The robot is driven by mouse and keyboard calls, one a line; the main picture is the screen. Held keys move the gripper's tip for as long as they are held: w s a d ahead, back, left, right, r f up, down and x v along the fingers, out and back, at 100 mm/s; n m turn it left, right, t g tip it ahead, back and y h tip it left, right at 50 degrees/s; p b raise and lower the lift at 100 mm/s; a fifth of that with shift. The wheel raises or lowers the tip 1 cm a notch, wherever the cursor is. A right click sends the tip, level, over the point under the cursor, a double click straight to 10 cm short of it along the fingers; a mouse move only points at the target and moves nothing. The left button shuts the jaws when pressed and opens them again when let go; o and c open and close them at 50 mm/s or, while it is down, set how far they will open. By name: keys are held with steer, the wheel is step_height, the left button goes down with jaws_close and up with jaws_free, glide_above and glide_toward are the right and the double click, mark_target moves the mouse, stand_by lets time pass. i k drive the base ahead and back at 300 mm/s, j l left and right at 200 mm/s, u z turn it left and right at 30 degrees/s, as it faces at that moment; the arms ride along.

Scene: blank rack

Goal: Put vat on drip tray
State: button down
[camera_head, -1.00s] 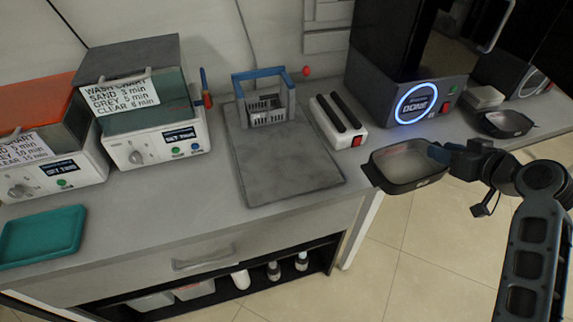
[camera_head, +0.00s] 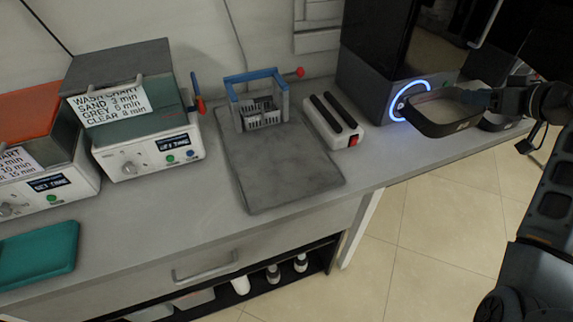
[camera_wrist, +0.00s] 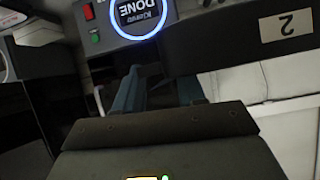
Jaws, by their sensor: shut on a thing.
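The vat is a dark shallow pan (camera_head: 436,128) with a pale inside, held up off the counter at the right, in front of the printer with the blue ring. In the wrist view its dark wall (camera_wrist: 215,58) carries a "2" label. My gripper (camera_head: 480,99) is shut on the vat's right side; its blue fingers (camera_wrist: 158,92) show in the wrist view. A shallow teal tray (camera_head: 38,255), which looks like the drip tray, lies empty at the counter's left front, far from the vat.
A grey mat (camera_head: 275,170) with a blue-topped rack (camera_head: 262,108) at its back lies mid-counter. A white box with black bars (camera_head: 336,122) stands right of it. Wash (camera_head: 150,150) and orange-lidded units (camera_head: 50,165) stand left.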

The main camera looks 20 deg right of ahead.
mark_target(284, 168)
steer(key=i+j, duration=0.2)
steer(key=j, duration=0.15)
steer(key=i+j, duration=0.4)
steer(key=j, duration=0.25)
